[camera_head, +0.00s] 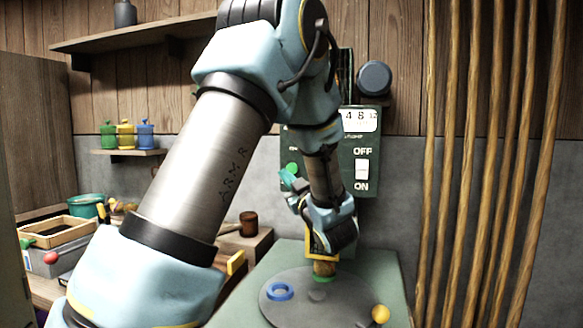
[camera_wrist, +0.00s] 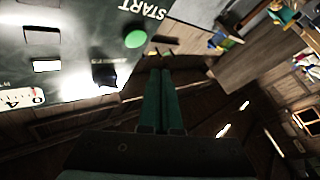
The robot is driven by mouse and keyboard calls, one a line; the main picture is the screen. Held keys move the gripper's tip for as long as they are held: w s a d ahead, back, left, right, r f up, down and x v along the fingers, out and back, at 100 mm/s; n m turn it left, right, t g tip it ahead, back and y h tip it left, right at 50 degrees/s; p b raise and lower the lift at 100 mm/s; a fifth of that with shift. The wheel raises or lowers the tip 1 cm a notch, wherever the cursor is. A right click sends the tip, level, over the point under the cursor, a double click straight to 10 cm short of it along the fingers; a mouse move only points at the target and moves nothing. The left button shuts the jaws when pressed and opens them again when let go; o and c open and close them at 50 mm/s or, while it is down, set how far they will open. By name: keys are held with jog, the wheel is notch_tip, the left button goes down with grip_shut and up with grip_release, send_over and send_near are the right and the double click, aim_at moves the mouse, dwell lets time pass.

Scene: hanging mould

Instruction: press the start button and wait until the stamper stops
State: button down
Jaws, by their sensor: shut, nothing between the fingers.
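The dark green control panel (camera_head: 368,185) hangs on the wall behind my arm and fills the upper left of the wrist view (camera_wrist: 75,70). In the wrist view it appears upside down, with a round green start button (camera_wrist: 135,38) beside the word START. In the head view the green button (camera_head: 292,168) shows just above my gripper (camera_head: 287,178). My gripper, its green fingers together and empty, also shows in the wrist view (camera_wrist: 160,73). Its tips appear below the button there; I cannot tell the gap.
A white OFF/ON switch (camera_head: 362,169) is on the panel. Wooden poles (camera_head: 500,160) stand right.

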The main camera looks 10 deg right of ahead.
aim_at(287, 167)
jog(key=shift+w+d, duration=0.45)
jog(key=shift+w, duration=0.4)
jog(key=shift+w+d, duration=0.45)
jog(key=shift+w, duration=0.4)
dwell(0.8)
jog(key=shift+w+d+b, duration=0.2)
jog(key=shift+w+b, duration=0.15)
jog(key=shift+w+d, duration=0.2)
jog(key=shift+w, duration=0.2)
dwell(0.7)
jog(key=shift+s, duration=0.15)
jog(key=shift+s+a+b, duration=0.4)
jog(key=shift+s+b, duration=0.15)
jog(key=shift+s, duration=0.05)
